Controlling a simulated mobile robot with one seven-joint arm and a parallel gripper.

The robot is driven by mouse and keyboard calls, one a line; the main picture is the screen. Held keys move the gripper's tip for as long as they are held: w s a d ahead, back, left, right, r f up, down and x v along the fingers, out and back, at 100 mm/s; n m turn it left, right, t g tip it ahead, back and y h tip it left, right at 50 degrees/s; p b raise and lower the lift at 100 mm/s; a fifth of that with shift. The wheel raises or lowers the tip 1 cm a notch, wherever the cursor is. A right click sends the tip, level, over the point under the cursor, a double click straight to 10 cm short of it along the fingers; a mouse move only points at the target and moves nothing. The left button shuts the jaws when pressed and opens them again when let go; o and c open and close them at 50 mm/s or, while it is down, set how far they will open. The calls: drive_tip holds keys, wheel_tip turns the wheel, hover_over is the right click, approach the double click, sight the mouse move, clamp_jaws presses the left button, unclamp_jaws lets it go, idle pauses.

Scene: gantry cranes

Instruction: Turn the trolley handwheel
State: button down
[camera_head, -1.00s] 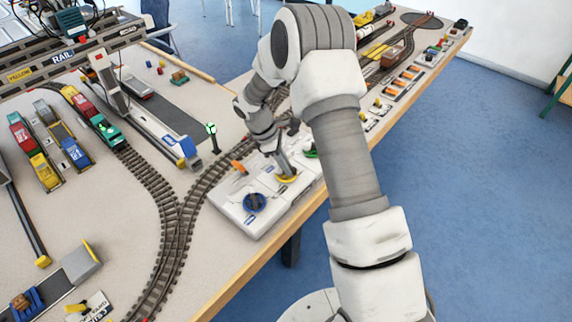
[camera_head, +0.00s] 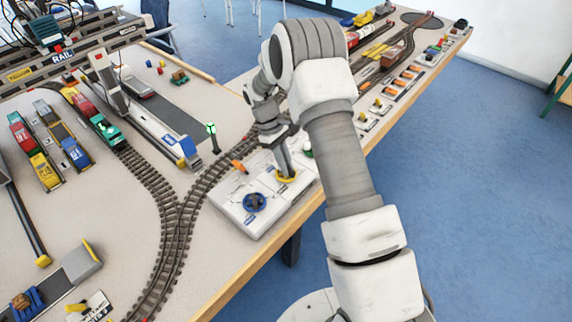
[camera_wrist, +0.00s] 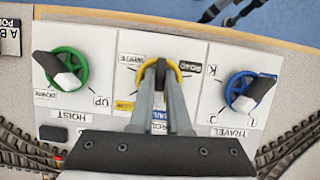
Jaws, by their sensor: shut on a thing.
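The trolley handwheel is the yellow wheel (camera_head: 287,180) in the middle of the white control panel (camera_head: 232,211). It also shows in the wrist view (camera_wrist: 177,71), with labels such as WHITE and ROAD around it; its lower part is hidden by my fingers. My gripper (camera_wrist: 160,80) is shut on the trolley handwheel's grip at its centre. In the head view my gripper (camera_head: 284,171) reaches down onto the wheel. The green wheel (camera_wrist: 82,61) is at the left in the wrist view, by HOIST. The blue wheel (camera_wrist: 229,91) is at the right, by TRAVEL.
Curved train track (camera_head: 178,215) runs beside the panel. A green signal post (camera_head: 212,137) stands near its far corner, and an orange piece (camera_head: 238,166) lies at the panel's edge. The table's wooden edge (camera_head: 271,247) is close on the near side.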

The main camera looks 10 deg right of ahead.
idle(0.3)
drive_tip(key=c, duration=0.9)
unclamp_jaws()
drive_tip(key=p+v, duration=0.1)
drive_tip(key=v, duration=1.6)
drive_tip(key=shift+a+r, duration=0.1)
drive_tip(key=shift+r, duration=0.15)
